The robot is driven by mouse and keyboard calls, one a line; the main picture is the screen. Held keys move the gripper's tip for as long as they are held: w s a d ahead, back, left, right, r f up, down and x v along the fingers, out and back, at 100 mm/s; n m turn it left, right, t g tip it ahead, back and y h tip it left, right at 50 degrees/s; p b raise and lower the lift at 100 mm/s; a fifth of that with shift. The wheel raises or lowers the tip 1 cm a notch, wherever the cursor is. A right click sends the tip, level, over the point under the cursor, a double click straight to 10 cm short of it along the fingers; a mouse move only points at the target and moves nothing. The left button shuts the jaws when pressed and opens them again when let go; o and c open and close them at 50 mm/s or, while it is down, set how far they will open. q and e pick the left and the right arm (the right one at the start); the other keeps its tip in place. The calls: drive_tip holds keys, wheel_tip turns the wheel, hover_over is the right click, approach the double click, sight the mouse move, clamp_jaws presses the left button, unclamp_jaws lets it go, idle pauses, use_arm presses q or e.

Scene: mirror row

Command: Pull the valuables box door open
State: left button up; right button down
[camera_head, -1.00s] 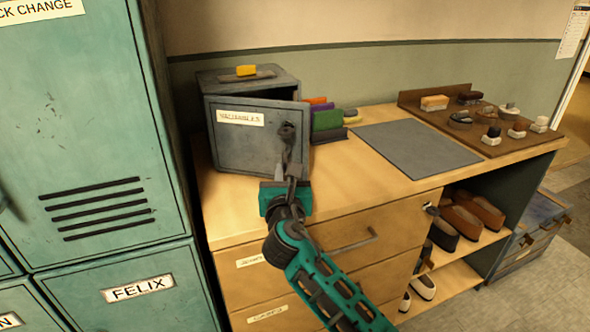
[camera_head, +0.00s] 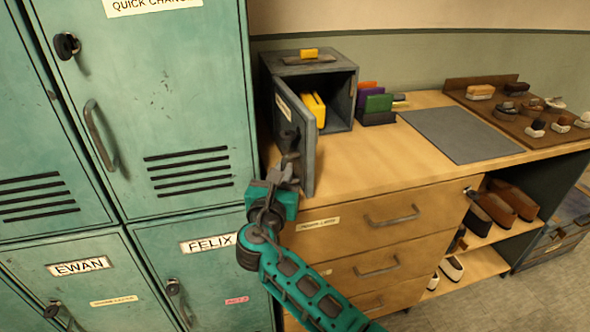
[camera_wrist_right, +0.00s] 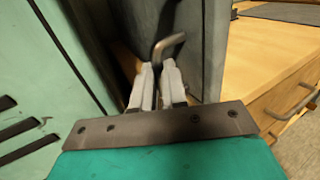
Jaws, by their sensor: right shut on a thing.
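The grey valuables box (camera_head: 338,66) stands on the wooden counter beside the green lockers. Its door (camera_head: 308,152) is swung wide open toward the front, hinged at the left, and a yellow item (camera_head: 313,106) shows inside. My right gripper (camera_head: 285,176) is shut on the door handle (camera_head: 288,142) at the door's outer face. In the right wrist view the fingers (camera_wrist_right: 158,82) are around the bent metal handle (camera_wrist_right: 168,46), next to the grey door panel (camera_wrist_right: 206,50). My left gripper is not in view.
Green lockers (camera_head: 165,80) rise close to the left of the door and my right arm. Coloured upright items (camera_head: 377,103), a grey mat (camera_head: 460,134) and a brown tray of brushes (camera_head: 510,82) sit further right. The counter front has drawers (camera_head: 375,221).

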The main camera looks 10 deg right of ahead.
drive_tip(key=shift+w+a+r, duration=0.25)
drive_tip(key=shift+a, duration=0.05)
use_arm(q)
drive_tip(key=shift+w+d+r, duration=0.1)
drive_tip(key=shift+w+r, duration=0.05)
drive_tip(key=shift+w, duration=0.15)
use_arm(e)
drive_tip(key=c, duration=1.5)
unclamp_jaws()
drive_tip(key=shift+w+f, duration=0.1)
drive_tip(key=shift+w, duration=0.05)
drive_tip(key=shift+o, duration=0.7)
drive_tip(key=shift+w+f, duration=0.15)
drive_tip(key=shift+o, duration=1)
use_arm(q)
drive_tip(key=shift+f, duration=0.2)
use_arm(e)
drive_tip(key=shift+a, duration=0.1)
drive_tip(key=shift+s, duration=0.2)
